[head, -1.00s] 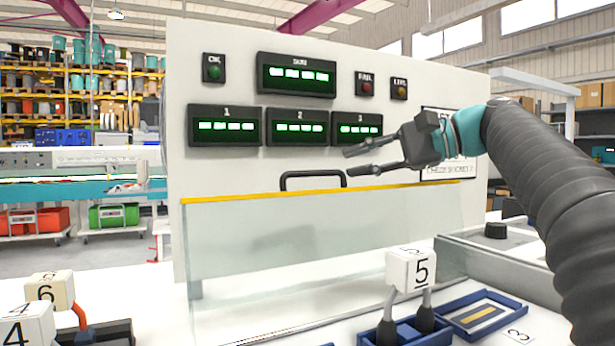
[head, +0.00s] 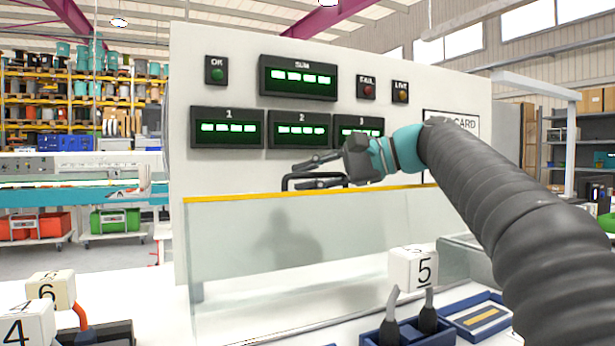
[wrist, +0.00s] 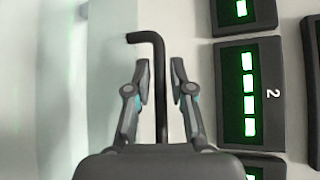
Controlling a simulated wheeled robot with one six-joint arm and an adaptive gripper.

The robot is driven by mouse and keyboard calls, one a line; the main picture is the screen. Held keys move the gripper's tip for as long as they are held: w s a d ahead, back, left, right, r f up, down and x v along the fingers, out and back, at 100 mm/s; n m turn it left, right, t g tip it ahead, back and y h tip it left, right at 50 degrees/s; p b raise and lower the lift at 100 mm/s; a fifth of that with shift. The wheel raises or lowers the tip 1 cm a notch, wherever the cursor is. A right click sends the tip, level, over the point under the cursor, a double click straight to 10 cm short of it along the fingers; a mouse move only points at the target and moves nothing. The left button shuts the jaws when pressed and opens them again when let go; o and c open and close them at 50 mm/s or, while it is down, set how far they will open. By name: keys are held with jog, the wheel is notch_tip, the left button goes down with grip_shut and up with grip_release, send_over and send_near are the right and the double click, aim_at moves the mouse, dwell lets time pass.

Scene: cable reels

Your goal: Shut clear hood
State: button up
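The clear hood (head: 235,250) is an upright see-through panel with a yellow top edge (head: 230,197), in front of the white instrument panel. Its black bar handle (head: 285,184) rises above the yellow edge; my gripper partly hides it in the head view. My gripper (head: 297,175) reaches in from the right at the handle's height. In the wrist view my gripper (wrist: 159,75) is open, and the handle (wrist: 160,100) runs between its two fingers with a gap on each side. I cannot tell how deep the fingers sit around the bar.
The white panel (head: 225,75) carries green displays, including display 2 (head: 300,128), close to my gripper. Below are a block marked 5 (head: 413,267) with two plugs in a blue tray (head: 370,338), and blocks marked 6 (head: 50,290) and 4 (head: 22,325) at left.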

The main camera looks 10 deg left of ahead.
grip_shut()
